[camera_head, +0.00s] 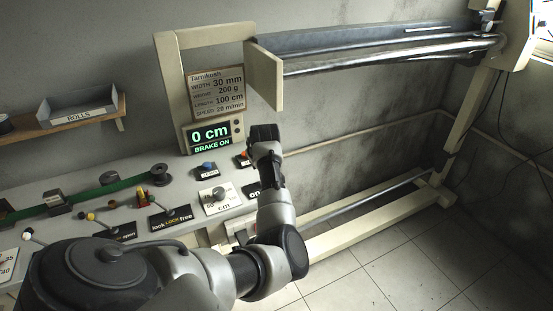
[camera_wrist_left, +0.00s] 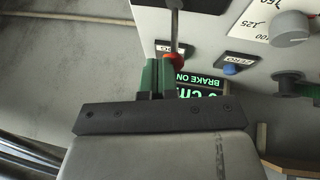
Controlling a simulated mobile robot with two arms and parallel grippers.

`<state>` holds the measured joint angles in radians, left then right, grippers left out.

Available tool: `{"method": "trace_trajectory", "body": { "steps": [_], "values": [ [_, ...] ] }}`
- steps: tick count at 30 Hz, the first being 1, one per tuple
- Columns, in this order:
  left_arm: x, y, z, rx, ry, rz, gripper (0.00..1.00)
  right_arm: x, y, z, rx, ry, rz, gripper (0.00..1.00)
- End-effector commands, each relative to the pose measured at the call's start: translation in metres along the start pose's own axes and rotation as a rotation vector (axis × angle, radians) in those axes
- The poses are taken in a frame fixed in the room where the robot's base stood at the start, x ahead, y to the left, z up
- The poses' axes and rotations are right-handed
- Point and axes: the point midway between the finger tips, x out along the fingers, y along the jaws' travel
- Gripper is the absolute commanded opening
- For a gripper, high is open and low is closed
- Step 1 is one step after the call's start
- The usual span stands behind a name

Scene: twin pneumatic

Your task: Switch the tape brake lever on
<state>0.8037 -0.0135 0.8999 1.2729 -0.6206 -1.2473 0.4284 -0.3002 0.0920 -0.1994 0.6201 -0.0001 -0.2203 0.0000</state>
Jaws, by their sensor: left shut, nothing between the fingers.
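My left gripper (camera_head: 263,136) is over the right end of the console, in front of the wall. In the left wrist view its two green fingers (camera_wrist_left: 158,68) are together with nothing between them. A thin metal rod (camera_wrist_left: 174,28) comes down from the top of that view to a red knob (camera_wrist_left: 176,58) close beside the fingertips. I cannot tell whether they touch. The red knob also shows in the head view (camera_head: 243,157), left of the gripper. A black "on" plate (camera_head: 252,189) is partly hidden by my arm. The green display (camera_head: 210,136) reads "0 cm BRAKE ON".
A blue button (camera_head: 208,166) and a grey dial (camera_head: 219,193) are on the console left of my arm. A "lock free" lever plate (camera_head: 170,217) is further left. A cream frame (camera_head: 168,90) rises behind. The floor (camera_head: 400,265) at right is clear.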

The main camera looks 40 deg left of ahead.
Motion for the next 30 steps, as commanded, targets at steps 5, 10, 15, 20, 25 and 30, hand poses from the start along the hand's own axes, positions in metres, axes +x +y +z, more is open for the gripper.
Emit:
{"method": "trace_trajectory", "body": {
  "steps": [5,10,15,20,25,30],
  "values": [
    [-0.002,-0.015,-0.005,-0.06,-0.006,0.098,0.0,-0.017,0.001,-0.001,0.0,0.0,0.0,0.43],
    [-0.001,-0.023,-0.006,-0.06,-0.007,0.104,0.0,-0.024,-0.009,-0.004,0.005,0.003,-0.012,0.43],
    [0.0,-0.028,-0.006,-0.06,-0.005,0.104,0.0,-0.027,-0.016,-0.006,0.008,0.005,-0.021,0.43],
    [0.001,-0.029,-0.006,-0.06,-0.004,0.104,0.0,-0.028,-0.015,-0.006,0.007,0.005,-0.019,0.43],
    [0.001,-0.029,-0.006,-0.06,-0.004,0.104,0.0,-0.028,-0.011,-0.005,0.005,0.004,-0.014,0.43],
    [0.001,-0.029,-0.006,-0.06,-0.004,0.104,0.0,-0.028,-0.008,-0.004,0.003,0.003,-0.011,0.43]
  ]
}}
